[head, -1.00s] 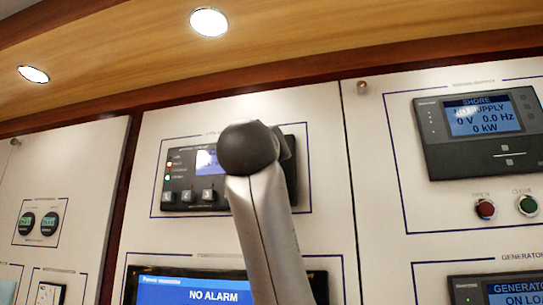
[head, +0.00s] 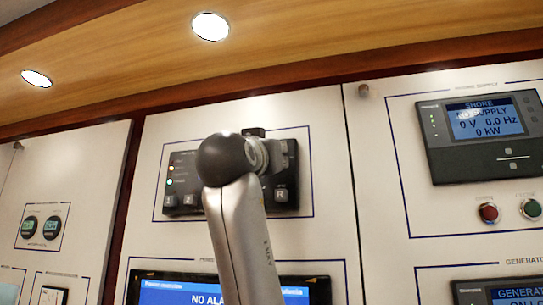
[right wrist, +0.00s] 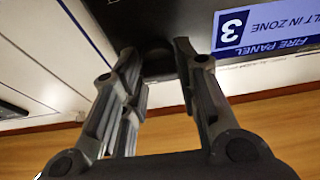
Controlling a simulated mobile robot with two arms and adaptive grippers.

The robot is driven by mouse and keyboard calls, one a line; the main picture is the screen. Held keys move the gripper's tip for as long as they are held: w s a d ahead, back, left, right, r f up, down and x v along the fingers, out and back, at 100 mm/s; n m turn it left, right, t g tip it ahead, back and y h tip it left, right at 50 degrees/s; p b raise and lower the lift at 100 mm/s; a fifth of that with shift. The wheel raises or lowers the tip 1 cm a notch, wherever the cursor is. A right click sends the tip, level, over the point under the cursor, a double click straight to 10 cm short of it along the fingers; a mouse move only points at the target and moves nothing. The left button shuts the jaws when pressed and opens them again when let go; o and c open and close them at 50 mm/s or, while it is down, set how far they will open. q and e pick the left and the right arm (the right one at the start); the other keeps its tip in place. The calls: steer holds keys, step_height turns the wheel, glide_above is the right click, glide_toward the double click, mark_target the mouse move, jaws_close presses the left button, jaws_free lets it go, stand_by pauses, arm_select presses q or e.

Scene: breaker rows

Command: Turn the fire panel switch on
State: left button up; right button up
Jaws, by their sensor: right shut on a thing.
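The fire panel (head: 180,203) is a black box on a white wall board, with small lamps and several square keys. My right arm covers the middle of it in the head view. In the right wrist view the panel (right wrist: 120,20) has a blue screen (right wrist: 265,30) reading "FIRE PANEL" and a 3. My right gripper (head: 285,158) is against the panel's right part in the head view. In the right wrist view my right gripper (right wrist: 160,55) has its fingertips around the dark fire panel switch (right wrist: 157,60), which is shadowed, so its position is unclear. My left gripper is out of view.
Below is a screen (head: 165,298) reading "NO ALARM". To the right are the shore supply display (head: 480,125) and its red (head: 488,212) and green (head: 530,208) buttons. Two round gauges (head: 40,227) are at left. A wooden ledge (head: 330,45) overhangs above.

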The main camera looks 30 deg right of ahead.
steer(key=shift+w+f, duration=0.1)
steer(key=o, duration=0.9)
steer(key=shift+o, duration=0.6)
steer(key=shift+a, duration=0.1)
steer(key=v, duration=1.2)
